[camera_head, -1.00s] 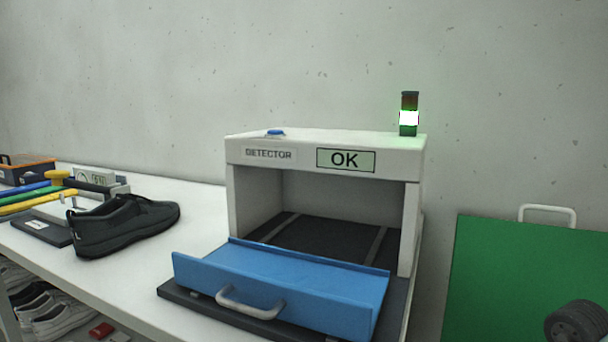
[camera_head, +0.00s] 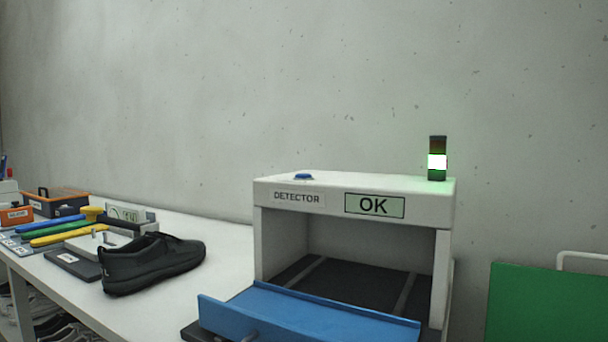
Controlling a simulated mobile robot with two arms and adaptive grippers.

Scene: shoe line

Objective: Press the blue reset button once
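The blue reset button (camera_head: 303,177) is a small round cap on top of the white detector housing (camera_head: 410,188), near its left end. The front of the housing carries a "DETECTOR" label and a display (camera_head: 375,206) that reads "OK". A signal tower (camera_head: 437,160) on the right of the top glows green-white in its lower part. Neither of my grippers is in view, and nothing touches the button.
A blue tray (camera_head: 310,317) sticks out below the detector opening. A black shoe (camera_head: 152,262) stands on the white table (camera_head: 215,232) to the left, beside several tools and an orange bin (camera_head: 60,202). A green panel (camera_head: 548,305) is at the right.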

